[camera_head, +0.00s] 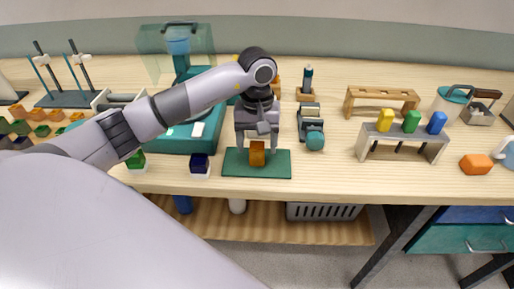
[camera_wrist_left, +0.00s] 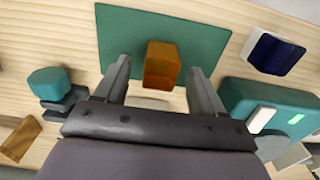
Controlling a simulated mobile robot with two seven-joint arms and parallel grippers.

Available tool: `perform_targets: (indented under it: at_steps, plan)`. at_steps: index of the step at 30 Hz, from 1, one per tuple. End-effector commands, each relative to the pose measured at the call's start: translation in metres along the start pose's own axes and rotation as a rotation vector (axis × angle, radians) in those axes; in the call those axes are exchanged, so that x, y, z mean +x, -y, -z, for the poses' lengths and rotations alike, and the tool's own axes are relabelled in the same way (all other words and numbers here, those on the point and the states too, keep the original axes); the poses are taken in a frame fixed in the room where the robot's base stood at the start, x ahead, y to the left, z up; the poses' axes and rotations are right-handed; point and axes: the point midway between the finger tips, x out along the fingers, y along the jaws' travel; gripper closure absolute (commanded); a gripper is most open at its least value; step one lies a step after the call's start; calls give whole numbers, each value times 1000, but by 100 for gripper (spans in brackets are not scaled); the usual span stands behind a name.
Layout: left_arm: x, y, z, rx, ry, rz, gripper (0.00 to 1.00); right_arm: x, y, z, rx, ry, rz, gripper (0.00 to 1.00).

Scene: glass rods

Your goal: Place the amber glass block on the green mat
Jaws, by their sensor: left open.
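The amber glass block (camera_head: 257,154) stands upright on the green mat (camera_head: 231,168) near the table's front edge. My left gripper (camera_head: 257,146) is above the mat, with its fingers on either side of the block. In the left wrist view the amber block (camera_wrist_left: 161,64) is between the two open fingers of my left gripper (camera_wrist_left: 158,88), with a gap on each side. The mat (camera_wrist_left: 115,30) lies under the block there. My right gripper is in neither view.
A teal machine (camera_head: 178,140) stands just left of the mat, with a dark blue block (camera_head: 200,163) and a green block (camera_head: 136,160) in front of it. A teal-knobbed device (camera_head: 312,127) is to the right.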

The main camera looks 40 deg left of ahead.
Motion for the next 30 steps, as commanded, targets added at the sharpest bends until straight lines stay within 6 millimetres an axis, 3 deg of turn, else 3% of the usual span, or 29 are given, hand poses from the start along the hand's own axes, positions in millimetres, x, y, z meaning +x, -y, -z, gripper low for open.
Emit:
perform_targets:
  at_steps: [6, 13, 19, 30]
  plan:
    - [-47, -1, 1, 0, -5, -3, 31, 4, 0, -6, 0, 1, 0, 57]
    - [-86, 0, 1, -1, -3, 0, 31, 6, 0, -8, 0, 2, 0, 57]
    - [-99, 0, 0, -2, 0, 0, 31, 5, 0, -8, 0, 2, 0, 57]
    - [-100, 0, 0, -1, 1, 1, 31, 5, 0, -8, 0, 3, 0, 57]
